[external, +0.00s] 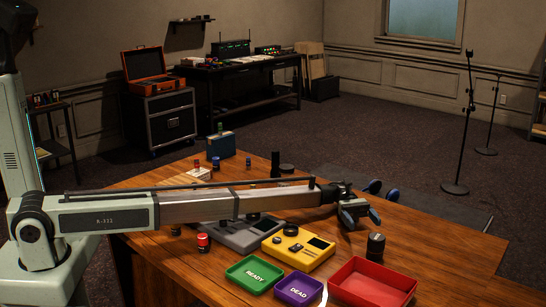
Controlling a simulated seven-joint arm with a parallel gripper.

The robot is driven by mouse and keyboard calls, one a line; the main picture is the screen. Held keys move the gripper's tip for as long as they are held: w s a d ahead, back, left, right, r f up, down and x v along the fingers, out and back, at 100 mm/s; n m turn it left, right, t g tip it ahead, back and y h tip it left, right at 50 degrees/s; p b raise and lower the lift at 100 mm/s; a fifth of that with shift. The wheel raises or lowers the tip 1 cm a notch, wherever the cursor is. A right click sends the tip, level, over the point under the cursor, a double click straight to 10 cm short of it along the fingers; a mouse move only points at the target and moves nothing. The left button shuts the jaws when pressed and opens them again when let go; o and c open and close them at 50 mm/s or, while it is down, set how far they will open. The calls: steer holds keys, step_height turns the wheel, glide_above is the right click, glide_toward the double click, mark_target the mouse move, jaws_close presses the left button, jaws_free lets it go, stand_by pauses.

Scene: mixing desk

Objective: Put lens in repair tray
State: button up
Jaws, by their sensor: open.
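A short black cylinder (376,246), which looks like the lens, stands upright on the wooden table just behind the red tray (348,292). The red tray is open and looks empty; no label shows on it, so I cannot tell for sure that it is the repair tray. My gripper (360,215) hangs at the end of my outstretched arm, open, above and slightly left of the black cylinder in the picture. Its fingers look empty and apart from the cylinder.
A green tray marked READY (255,275) and a purple tray marked DEAD (298,290) stand left of the red tray. The table's right side is clear.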

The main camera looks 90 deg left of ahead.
steer(key=shift+a, duration=0.35)
steer(key=shift+s+d+r, duration=0.15)
steer(key=shift+s+r, duration=0.25)
steer(key=shift+s, duration=0.1)
glide_toward(381, 242)
steer(key=d, duration=0.4)
steer(key=shift+f, duration=0.15)
steer(key=shift+w+d, duration=0.2)
steer(key=shift+d, duration=0.65)
steer(key=shift+w+d, duration=0.2)
steer(key=shift+d, duration=0.7)
steer(key=shift+w+d, duration=0.2)
steer(key=shift+d, duration=0.65)
steer(key=shift+c, duration=0.3)
steer(key=c, duration=1.4)
